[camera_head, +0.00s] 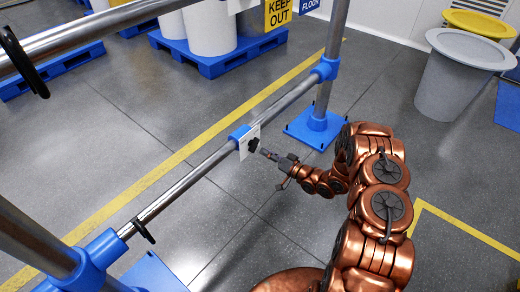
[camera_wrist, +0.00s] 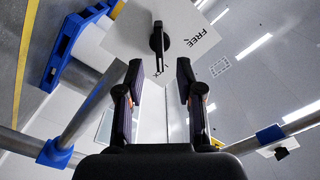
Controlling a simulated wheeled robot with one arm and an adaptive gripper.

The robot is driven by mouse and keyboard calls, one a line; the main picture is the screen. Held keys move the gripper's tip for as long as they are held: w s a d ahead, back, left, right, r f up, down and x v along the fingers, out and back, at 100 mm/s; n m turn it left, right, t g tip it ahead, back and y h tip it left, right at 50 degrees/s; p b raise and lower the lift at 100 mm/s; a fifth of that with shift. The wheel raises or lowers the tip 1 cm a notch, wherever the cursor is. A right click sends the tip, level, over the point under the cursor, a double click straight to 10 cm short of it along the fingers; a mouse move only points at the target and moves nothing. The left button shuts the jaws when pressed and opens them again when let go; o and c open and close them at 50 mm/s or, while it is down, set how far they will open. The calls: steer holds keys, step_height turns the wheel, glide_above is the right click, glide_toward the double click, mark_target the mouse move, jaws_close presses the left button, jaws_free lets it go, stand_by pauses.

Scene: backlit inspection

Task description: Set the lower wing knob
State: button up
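The lower wing knob (camera_head: 253,145) is black and sits on a white plate (camera_head: 243,152) clamped to the lower rail in the head view. In the wrist view the black knob (camera_wrist: 159,40) is ahead of my fingertips, near the top, on the white plate (camera_wrist: 195,22) with "FREE" printed to its right. The knob's bar runs roughly up and down in that view. My gripper (camera_wrist: 160,69) is open, its two fingers apart with the knob roughly in line with the gap. It shows in the head view (camera_head: 268,155) close in front of the knob. Contact is not visible.
The lower rail (camera_head: 190,180) runs between blue-jointed posts, below an upper rail (camera_head: 85,32). Black hooks (camera_head: 24,62) hang on the rails. Another plate with a black part (camera_wrist: 281,152) shows right in the wrist view.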

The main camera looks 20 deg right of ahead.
steer(key=v, duration=0.6)
steer(key=shift+s, duration=0.15)
steer(key=shift+d, duration=0.1)
stand_by(0.3)
